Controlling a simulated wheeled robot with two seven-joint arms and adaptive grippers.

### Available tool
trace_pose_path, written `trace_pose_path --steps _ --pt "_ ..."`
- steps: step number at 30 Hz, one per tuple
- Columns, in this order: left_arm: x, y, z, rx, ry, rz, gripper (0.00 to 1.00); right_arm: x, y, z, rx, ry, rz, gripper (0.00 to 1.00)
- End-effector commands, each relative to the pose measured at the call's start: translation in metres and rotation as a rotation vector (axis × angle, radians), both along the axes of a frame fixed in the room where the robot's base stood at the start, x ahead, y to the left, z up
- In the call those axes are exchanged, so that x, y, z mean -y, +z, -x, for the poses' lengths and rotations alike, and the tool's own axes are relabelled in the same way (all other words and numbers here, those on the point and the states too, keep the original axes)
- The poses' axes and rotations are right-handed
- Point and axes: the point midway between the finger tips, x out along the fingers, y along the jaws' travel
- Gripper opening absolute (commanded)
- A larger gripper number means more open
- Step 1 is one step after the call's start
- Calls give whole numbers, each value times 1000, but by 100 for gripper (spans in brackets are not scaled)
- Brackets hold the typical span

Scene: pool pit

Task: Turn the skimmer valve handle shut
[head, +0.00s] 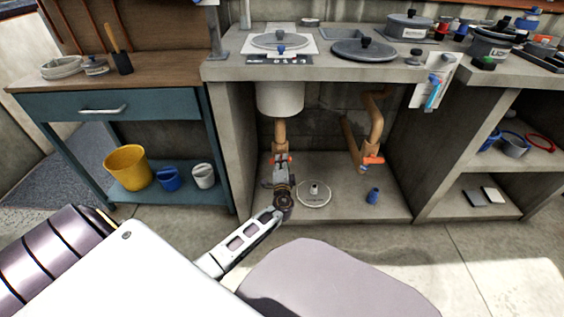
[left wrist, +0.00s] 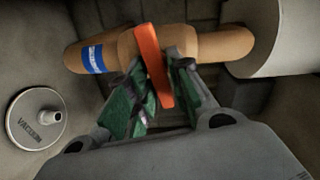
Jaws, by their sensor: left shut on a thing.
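The orange valve handle (head: 288,159) sits on the left tan pipe (head: 280,133) below the white basin, and it also shows in the left wrist view (left wrist: 151,57). There it lies across the pipe (left wrist: 207,44), tilted a little. A blue band (left wrist: 95,58) with white lettering too small to read wraps the pipe beside it. My left gripper (head: 280,166) reaches into the open bay under the counter. Its green-padded fingers (left wrist: 160,95) are on either side of the handle, shut on it. My right gripper is not in view.
A second tan pipe (head: 376,125) with an orange handle (head: 373,160) stands to the right. A round vacuum plate (head: 314,196) lies on the bay floor beside my gripper, with a small blue item (head: 374,195) farther right. Concrete side walls bound the bay.

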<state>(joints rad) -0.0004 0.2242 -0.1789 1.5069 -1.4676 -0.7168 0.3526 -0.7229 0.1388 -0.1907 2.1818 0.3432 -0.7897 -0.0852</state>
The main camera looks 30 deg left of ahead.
Motion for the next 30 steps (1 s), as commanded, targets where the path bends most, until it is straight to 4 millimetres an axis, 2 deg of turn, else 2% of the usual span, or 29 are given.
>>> trace_pose_path --steps 10,26,27,30 --pt "2 -2 0 -94 -3 -151 0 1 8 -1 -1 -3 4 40" --pt "2 -3 0 -113 -3 -181 0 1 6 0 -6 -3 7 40" --pt "2 -3 0 -113 -3 -181 24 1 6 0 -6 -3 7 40" --pt "2 -3 0 -112 -3 -180 36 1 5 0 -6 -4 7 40"
